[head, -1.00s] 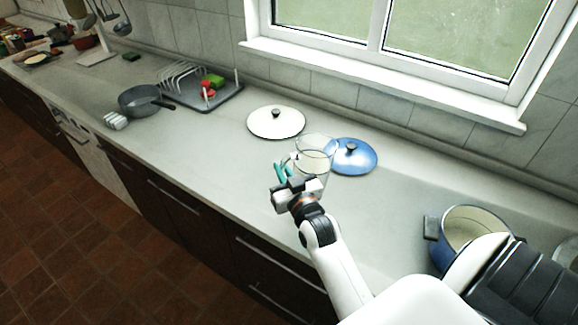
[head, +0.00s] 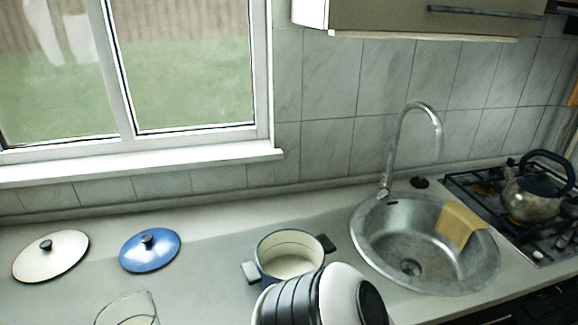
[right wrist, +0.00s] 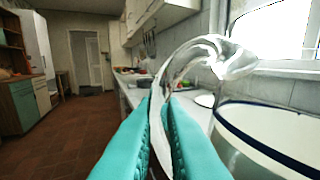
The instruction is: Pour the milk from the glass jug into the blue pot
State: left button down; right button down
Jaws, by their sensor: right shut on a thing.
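The blue pot (head: 290,262), with a pale inside and dark handles, stands open on the counter left of the sink. The glass jug (head: 127,312) is clear and cut off by the lower edge of the head view, left of the pot and apart from it. In the right wrist view my right gripper (right wrist: 160,105) has teal fingers closed on the curved glass jug handle (right wrist: 205,50). The milk level cannot be made out. My left gripper is not in view.
The blue lid (head: 150,250) and the white lid (head: 50,256) lie on the counter left of the pot. The sink (head: 425,280) with its tap (head: 400,150) is right of the pot. A kettle (head: 537,190) stands on the hob. Counter between the blue lid and pot is clear.

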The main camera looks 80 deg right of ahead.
aim_at(283, 255)
jog(key=k+l+z, duration=0.2)
jog(key=k+z, duration=0.2)
jog(key=k+l+z, duration=0.4)
jog(key=l+z, duration=0.25)
jog(key=i, duration=0.15)
